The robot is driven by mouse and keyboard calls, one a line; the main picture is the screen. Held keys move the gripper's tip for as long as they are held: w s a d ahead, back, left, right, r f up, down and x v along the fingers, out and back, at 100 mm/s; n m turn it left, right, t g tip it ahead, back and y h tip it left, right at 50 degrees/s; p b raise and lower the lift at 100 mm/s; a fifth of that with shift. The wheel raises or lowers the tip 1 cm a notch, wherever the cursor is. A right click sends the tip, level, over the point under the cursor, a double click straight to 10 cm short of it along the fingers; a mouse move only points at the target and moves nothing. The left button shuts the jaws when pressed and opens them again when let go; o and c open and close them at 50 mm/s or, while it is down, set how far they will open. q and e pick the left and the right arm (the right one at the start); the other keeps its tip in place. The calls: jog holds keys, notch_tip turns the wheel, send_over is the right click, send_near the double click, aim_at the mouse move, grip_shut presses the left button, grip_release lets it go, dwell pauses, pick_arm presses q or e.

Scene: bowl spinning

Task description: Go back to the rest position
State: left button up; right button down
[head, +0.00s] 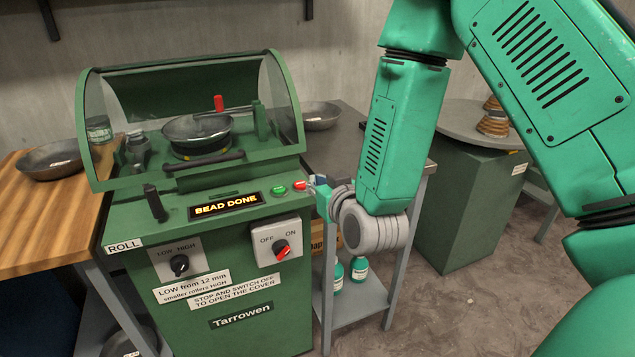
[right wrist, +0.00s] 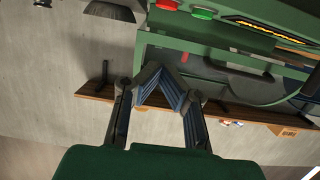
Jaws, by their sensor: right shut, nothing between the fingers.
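My right gripper (head: 314,186) is beside the front right corner of the green spinning machine (head: 215,325), close to the red button (head: 299,185) and green button (head: 279,190). I cannot tell whether it touches the red one. In the right wrist view the fingertips (right wrist: 160,76) meet with nothing between them, so the gripper is shut and empty. A metal bowl (head: 197,128) sits inside the machine under the clear cover (head: 270,95), which is down. The display (head: 225,205) reads "BEAD DONE". My left gripper is not in view.
A wooden table (head: 45,222) with a metal bowl (head: 55,162) stands at the left. A grey side table (head: 345,158) with another bowl (head: 320,113) stands behind my right forearm. A green cabinet (head: 470,215) with a round top is at the right.

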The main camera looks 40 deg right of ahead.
jog(key=shift+d, duration=0.15)
jog(key=s+a+f+n+g+y, duration=0.1)
jog(key=s+a+f+g, duration=0.15)
jog(key=s+f, duration=0.4)
jog(key=s+a+f+n+g+y, duration=0.1)
jog(key=s+a+f+g+y, duration=0.15)
jog(key=f, duration=0.75)
jog(key=s+a+f+g, duration=0.1)
jog(key=s+f+g, duration=0.3)
jog(key=s, duration=0.6)
jog(key=s+a+f+n+g, duration=0.1)
jog(key=s+f+g, duration=0.4)
jog(key=s+f, duration=0.3)
jog(key=s, duration=0.3)
jog(key=shift+s, duration=0.3)
jog(key=shift+w+a+f, duration=0.1)
dwell(2.3)
